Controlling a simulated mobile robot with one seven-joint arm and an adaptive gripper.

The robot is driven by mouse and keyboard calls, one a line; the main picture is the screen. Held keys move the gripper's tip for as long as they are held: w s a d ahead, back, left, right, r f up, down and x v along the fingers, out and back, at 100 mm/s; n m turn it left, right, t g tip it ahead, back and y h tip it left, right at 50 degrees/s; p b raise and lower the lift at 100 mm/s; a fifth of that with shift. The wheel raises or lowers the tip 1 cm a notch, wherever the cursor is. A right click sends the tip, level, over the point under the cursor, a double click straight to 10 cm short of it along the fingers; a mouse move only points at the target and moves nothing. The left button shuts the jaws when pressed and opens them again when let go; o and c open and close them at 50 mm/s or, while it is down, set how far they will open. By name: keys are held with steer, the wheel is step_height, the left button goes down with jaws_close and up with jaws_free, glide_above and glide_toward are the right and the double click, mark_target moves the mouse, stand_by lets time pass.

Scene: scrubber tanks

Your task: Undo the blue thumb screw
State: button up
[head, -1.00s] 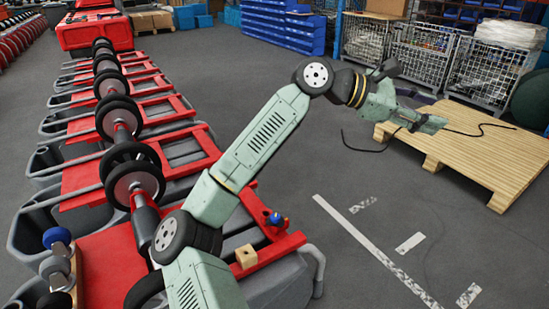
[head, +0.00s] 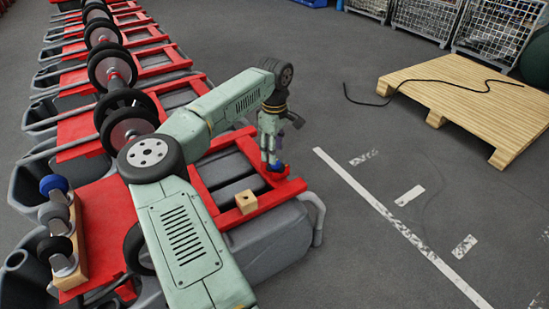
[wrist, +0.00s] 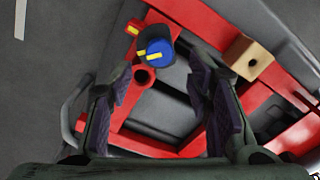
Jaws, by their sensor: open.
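The blue thumb screw (head: 277,167) sits at the right end of the red frame on the nearest grey tank. In the wrist view its round blue top (wrist: 160,52) has a yellow stripe and sits against a dark round part. My gripper (head: 271,152) points down right above the screw in the head view. In the wrist view my gripper (wrist: 158,85) is open, with one dark finger pad on each side and nothing between them. The screw shows just beyond the fingertips, between them in the picture. I cannot tell whether a finger touches it.
A wooden block with a hole (head: 246,202) sits on the red frame near the screw. A wooden rack (head: 75,250) with several knobs, one blue-topped, stands at the left.

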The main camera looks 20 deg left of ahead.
steer(key=shift+f, duration=2)
steer(key=shift+c, duration=0.3)
jaws_close()
